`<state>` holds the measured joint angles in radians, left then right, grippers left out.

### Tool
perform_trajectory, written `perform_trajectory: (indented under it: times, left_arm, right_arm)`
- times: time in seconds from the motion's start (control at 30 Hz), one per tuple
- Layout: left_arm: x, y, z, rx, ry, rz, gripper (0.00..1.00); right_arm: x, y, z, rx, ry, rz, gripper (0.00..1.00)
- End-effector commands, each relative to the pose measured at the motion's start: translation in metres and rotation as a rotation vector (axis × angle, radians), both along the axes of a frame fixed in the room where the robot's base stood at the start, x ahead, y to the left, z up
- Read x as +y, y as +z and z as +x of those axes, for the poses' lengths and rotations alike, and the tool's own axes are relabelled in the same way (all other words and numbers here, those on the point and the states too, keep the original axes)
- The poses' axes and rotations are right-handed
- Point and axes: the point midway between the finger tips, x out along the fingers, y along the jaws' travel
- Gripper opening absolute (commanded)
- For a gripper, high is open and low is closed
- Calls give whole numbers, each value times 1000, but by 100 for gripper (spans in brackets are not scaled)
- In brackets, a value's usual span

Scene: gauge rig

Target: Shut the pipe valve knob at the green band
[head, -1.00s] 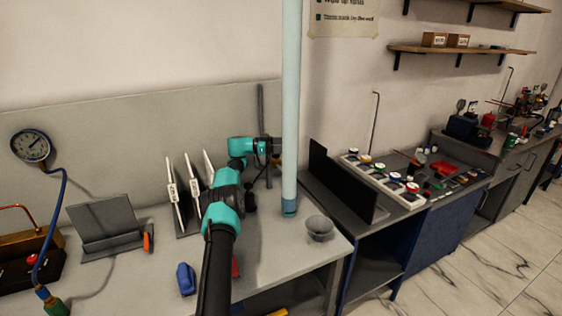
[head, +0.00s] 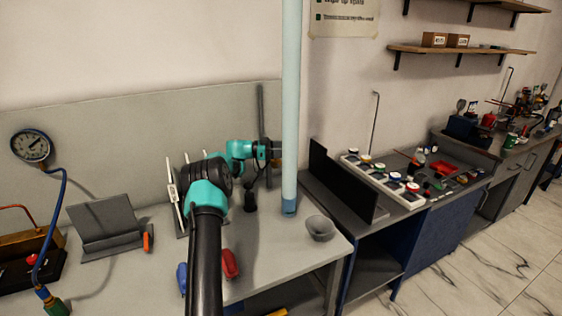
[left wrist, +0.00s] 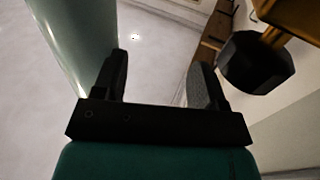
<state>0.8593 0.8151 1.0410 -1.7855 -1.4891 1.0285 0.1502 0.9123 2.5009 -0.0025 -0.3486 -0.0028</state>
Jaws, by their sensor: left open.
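A dark, many-sided knob (left wrist: 255,62) shows at the upper right of the left wrist view, beside a brass-coloured body (left wrist: 285,18); I take it for the valve knob. I cannot make out a green band. My left gripper (left wrist: 160,68) is open and nothing shows between its fingers. The knob lies to the right of the fingers, apart from them. In the head view, my left gripper (head: 274,149) is close to the tall pale pipe (head: 291,90), its fingers hard to make out. The pipe also fills the left of the wrist view (left wrist: 78,40). My right gripper is not in view.
A grey cup (head: 320,229) stands near the pipe's foot. Blue (head: 182,278) and red (head: 231,263) objects lie by my arm. White panels (head: 172,190) stand behind it. A gauge (head: 31,145) with a blue hose is at left. A black upright panel (head: 340,185) stands right.

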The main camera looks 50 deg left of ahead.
Motion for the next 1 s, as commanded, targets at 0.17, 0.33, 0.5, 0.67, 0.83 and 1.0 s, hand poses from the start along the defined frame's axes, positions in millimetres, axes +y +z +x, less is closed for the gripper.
perform_trajectory:
  times: [0.17,0.33,0.5,0.67,0.83,1.0]
  left_arm:
    - [-11,3,-11,1,-1,-2,66]
    - [-23,4,-21,1,0,-1,66]
    - [-36,5,-33,1,0,-1,66]
    - [-49,7,-45,1,0,-1,66]
    - [-64,9,-58,1,-1,-1,66]
    - [-77,10,-70,1,0,-1,66]
  right_arm:
    - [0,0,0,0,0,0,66]
    - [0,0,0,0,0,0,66]
    - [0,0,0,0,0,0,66]
    - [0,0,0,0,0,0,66]
    - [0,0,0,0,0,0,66]
    - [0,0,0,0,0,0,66]
